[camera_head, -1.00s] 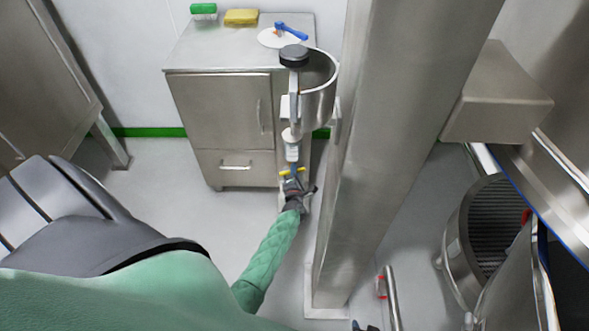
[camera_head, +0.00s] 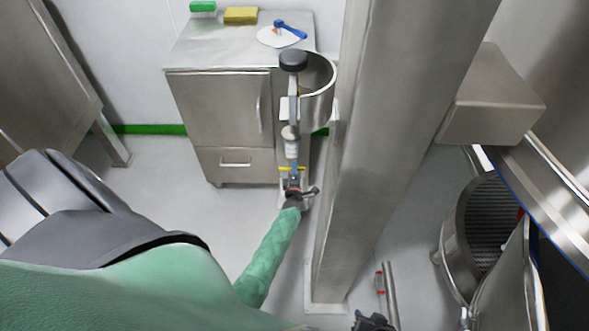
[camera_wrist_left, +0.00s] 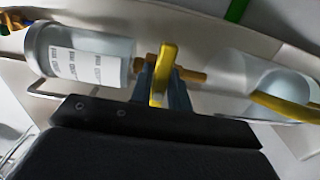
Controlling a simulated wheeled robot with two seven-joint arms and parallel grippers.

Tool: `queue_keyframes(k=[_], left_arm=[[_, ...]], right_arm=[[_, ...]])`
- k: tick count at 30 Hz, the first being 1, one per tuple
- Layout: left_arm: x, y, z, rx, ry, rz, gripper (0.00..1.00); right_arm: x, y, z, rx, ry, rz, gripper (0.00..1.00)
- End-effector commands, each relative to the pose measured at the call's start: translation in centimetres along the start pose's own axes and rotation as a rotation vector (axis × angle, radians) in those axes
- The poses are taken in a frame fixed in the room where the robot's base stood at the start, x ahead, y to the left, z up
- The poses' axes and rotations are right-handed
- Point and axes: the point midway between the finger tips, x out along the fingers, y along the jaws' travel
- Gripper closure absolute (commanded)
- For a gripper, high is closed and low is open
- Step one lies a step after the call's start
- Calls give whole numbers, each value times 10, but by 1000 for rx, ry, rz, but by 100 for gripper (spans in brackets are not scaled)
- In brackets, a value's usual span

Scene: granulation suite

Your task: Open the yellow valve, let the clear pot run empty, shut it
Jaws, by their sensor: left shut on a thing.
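The yellow valve (camera_wrist_left: 166,62) is a lever lying across a short brass-coloured pipe in the left wrist view. In the head view, the yellow valve (camera_head: 291,169) shows as a small bar just beyond my left gripper (camera_head: 293,187). My left gripper (camera_wrist_left: 165,88) is shut on the lever, its blue-grey fingers on either side. The clear pot (camera_wrist_left: 122,52) with a white printed label joins the pipe's left end; in the head view the clear pot (camera_head: 291,143) is small and its fill level cannot be told. My right gripper (camera_head: 372,321) is cut off by the bottom edge.
A clear vessel (camera_wrist_left: 232,68) with a yellow band lies beyond the pipe's other end. A steel pot (camera_head: 319,92) sits above the valve, beside a steel column (camera_head: 385,150). A steel cabinet (camera_head: 222,115) stands left, with a brush, sponge and blue tool on top.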

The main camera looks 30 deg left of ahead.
Motion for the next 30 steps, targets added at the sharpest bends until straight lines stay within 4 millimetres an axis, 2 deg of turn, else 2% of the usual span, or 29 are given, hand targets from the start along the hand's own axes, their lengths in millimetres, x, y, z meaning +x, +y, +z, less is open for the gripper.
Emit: queue_keyframes(k=[4,5,7,8,19,30], left_arm=[[-1,-2,0,0,-1,-2,100],[-1,-2,0,0,-1,-2,78],[-1,-2,0,-1,-1,-2,65],[-1,-1,0,-1,-1,-2,61],[-6,-1,0,-1,0,-1,61],[-57,-2,0,0,0,-2,61]], right_arm=[[0,0,1,0,0,0,64],[0,0,1,0,0,0,64],[0,0,1,0,0,0,64],[0,0,1,0,0,0,64],[0,0,0,0,2,1,64],[9,3,5,0,14,2,64]])
